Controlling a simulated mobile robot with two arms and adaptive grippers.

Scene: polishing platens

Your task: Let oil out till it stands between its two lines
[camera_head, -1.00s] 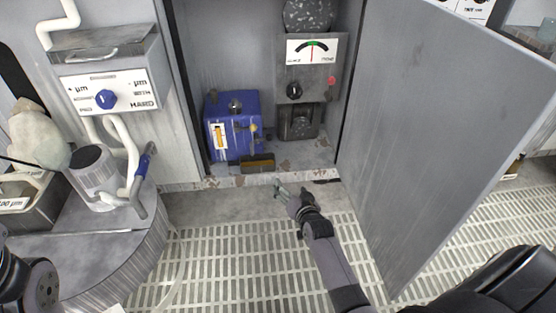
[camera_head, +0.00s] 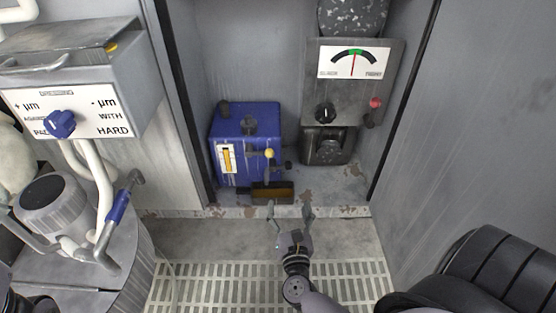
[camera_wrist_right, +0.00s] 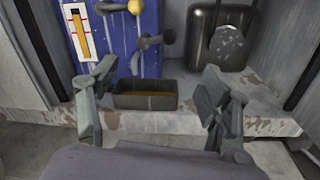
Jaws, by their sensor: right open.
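A blue oil tank (camera_head: 245,140) stands inside the open cabinet; it also shows in the right wrist view (camera_wrist_right: 118,55). Its white sight gauge (camera_head: 228,158) holds an amber column, closer in the wrist view (camera_wrist_right: 78,32). The column reaches high, around the upper red mark; its exact level is hard to read. A lever with a yellow ball (camera_head: 268,153) sits on the tank's front, above a dark tap (camera_wrist_right: 150,40). A dark drip tray (camera_head: 272,192) with amber liquid lies below. My right gripper (camera_head: 288,213) is open and empty, in front of the tray and sill. My left gripper is out of view.
A grey box with a needle dial (camera_head: 354,63) stands right of the tank. The open cabinet door (camera_head: 470,130) bounds the right side. A control box with a blue knob (camera_head: 61,123) and pipes stand left. Grated floor (camera_head: 215,285) lies in front.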

